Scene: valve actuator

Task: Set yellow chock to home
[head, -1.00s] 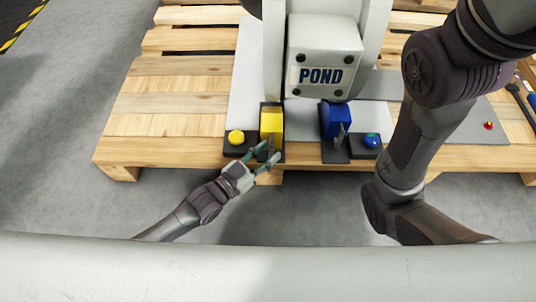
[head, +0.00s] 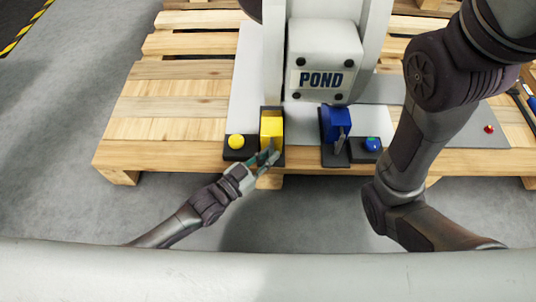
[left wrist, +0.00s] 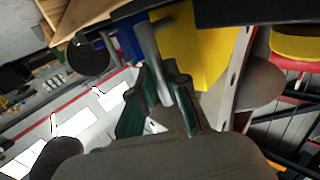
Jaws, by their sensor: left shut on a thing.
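The yellow chock (head: 271,124) stands in a dark holder at the front edge of the pallet, left of the POND box. It shows large in the left wrist view (left wrist: 196,48), with a grey metal handle (left wrist: 152,52) sticking out toward my gripper. My left gripper (head: 266,158) is at the chock's near side, shut on this handle. In the left wrist view its green-padded fingers (left wrist: 165,95) lie on both sides of the handle. My right arm crosses the right of the head view, but its gripper is out of view.
A yellow button (head: 236,141) sits on a dark base just left of the chock. A blue chock (head: 337,122) and a blue button (head: 372,144) stand to the right. The POND box (head: 322,75) rises behind. Open floor lies in front of the pallet.

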